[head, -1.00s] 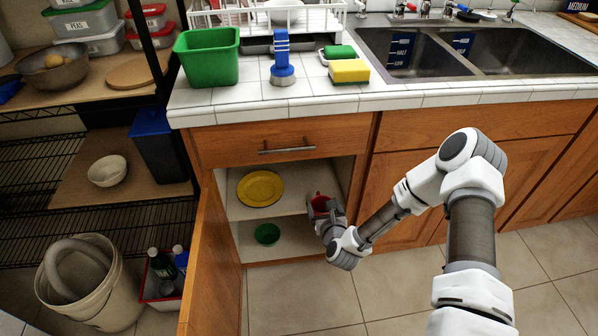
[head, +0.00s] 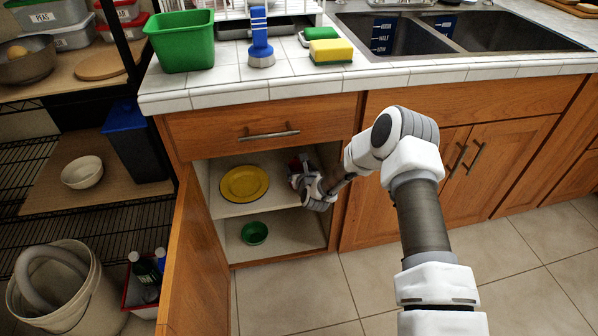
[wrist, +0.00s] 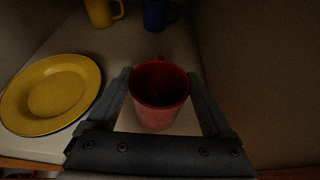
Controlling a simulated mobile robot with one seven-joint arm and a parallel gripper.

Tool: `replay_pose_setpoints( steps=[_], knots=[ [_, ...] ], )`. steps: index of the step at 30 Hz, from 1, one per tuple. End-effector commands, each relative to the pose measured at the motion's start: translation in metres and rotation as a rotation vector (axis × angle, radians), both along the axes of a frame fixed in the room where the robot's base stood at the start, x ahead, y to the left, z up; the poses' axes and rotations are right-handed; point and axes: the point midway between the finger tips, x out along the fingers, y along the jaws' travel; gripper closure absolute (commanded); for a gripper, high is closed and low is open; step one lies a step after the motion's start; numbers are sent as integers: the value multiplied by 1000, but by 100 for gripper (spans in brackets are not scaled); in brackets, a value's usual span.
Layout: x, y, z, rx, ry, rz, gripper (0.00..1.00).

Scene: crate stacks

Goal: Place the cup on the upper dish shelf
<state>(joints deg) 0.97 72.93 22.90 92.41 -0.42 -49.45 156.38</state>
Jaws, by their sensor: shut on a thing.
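A red cup (wrist: 160,100) stands upright between the two fingers of my gripper (wrist: 162,98) in the wrist view, its handle pointing away. My gripper is shut on the cup, inside the open cabinet, at the right side of the upper dish shelf (head: 232,208). In the head view my gripper (head: 300,172) hides most of the cup. A yellow plate (head: 244,183) lies on the same shelf to the left, and also shows in the wrist view (wrist: 52,93). Whether the cup touches the shelf, I cannot tell.
A yellow cup (wrist: 101,12) and a blue cup (wrist: 158,14) stand deeper on the shelf. A green bowl (head: 254,233) sits on the lower shelf. The open cabinet door (head: 190,255) bounds the left, and a cabinet wall (wrist: 255,80) is close on the right.

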Motion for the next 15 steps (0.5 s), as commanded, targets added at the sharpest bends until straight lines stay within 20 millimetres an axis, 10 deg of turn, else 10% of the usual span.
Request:
replay_pose_setpoints(
  steps=[11, 12, 15],
  knots=[
    [0, 0, -8, 2, -2, -2, 100],
    [0, 0, -9, 2, 1, -1, 13],
    [0, 0, -9, 1, -1, 0, 0]
  ],
)
